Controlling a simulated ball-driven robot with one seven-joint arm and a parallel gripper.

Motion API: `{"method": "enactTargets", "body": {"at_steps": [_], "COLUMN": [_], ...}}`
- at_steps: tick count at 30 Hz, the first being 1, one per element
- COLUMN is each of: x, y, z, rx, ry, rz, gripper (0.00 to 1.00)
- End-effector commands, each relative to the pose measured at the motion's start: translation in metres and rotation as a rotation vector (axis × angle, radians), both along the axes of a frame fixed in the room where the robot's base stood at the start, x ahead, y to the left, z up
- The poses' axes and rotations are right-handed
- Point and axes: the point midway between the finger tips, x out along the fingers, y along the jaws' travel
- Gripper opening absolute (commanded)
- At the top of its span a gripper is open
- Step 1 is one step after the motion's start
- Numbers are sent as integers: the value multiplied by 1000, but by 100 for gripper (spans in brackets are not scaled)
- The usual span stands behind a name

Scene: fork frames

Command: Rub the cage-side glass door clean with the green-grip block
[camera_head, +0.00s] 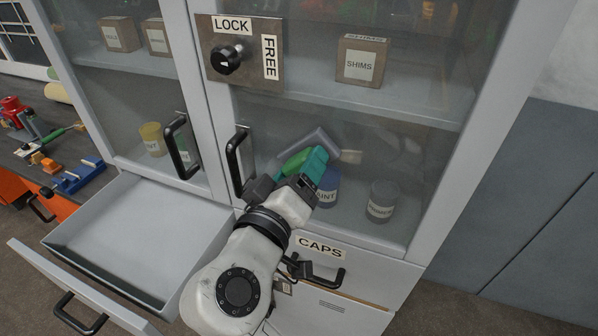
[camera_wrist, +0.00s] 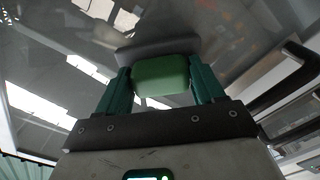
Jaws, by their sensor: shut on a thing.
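The green-grip block (camera_head: 293,164) is held between the teal fingers of my gripper (camera_head: 310,168). Its grey pad (camera_head: 318,142) faces the right glass door (camera_head: 400,155), at the lower left part of the pane. In the wrist view the green grip (camera_wrist: 162,76) sits between both fingers, with the grey pad (camera_wrist: 158,47) beyond it at the glass. The pad is at or very near the pane; I cannot tell if it touches. A left glass door (camera_head: 125,100) stands beside it. Faint pale marks show on the right pane, but I cannot tell dirt from reflections.
A LOCK/FREE plate with a black knob (camera_head: 229,60) is above. Black door handles (camera_head: 236,160) stand out at left. An open, empty drawer (camera_head: 140,235) juts out at lower left. The CAPS drawer (camera_head: 321,248) below is shut. A tool-strewn bench (camera_head: 75,150) is far left.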

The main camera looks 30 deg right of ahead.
Motion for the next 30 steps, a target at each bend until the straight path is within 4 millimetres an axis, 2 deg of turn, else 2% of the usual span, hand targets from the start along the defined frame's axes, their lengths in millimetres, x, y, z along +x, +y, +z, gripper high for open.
{"method": "enactTargets", "body": {"at_steps": [30], "x": [-49], "y": [-35], "z": [1], "rx": [0], "ry": [-1], "rz": [-2], "gripper": [29]}}
